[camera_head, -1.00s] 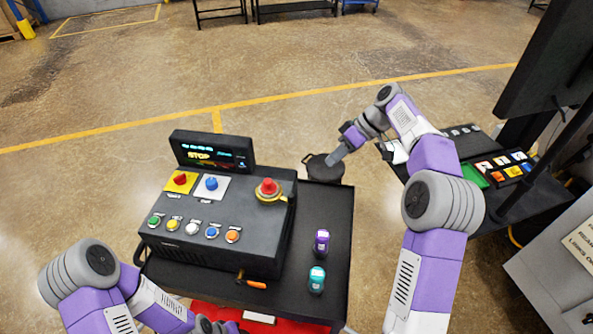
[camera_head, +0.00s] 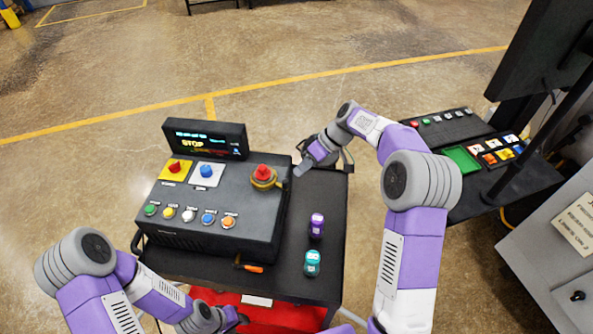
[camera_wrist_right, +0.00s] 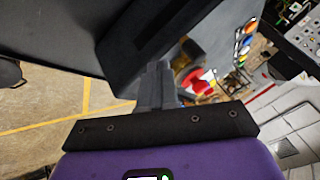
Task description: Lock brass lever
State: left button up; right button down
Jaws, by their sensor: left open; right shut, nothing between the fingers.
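The black control console (camera_head: 190,238) stands on a dark cart. A brass-coloured fitting (camera_head: 262,184) with a red knob sits at its top right; brass also shows just beyond my fingers in the right wrist view (camera_wrist_right: 184,56). An orange-handled lever (camera_head: 250,267) sticks out of the console's lower front. I cannot tell which is the task's brass lever. My right gripper (camera_head: 301,169) is shut and empty, right of the red-knobbed fitting and apart from it; its fingers show in the wrist view (camera_wrist_right: 155,72). My left gripper (camera_head: 238,320) is open low in the picture, partly hidden.
A purple bottle (camera_head: 316,225) and a teal bottle (camera_head: 312,263) stand on the cart right of the console. A side table with a green tray (camera_head: 462,159) and a monitor is at right.

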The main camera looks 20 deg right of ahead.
jog(key=shift+s+a+r, duration=0.1)
jog(key=shift+s+a, duration=0.3)
jog(key=shift+a, duration=0.2)
jog(key=shift+s+a, duration=0.35)
jog(key=shift+a, duration=0.2)
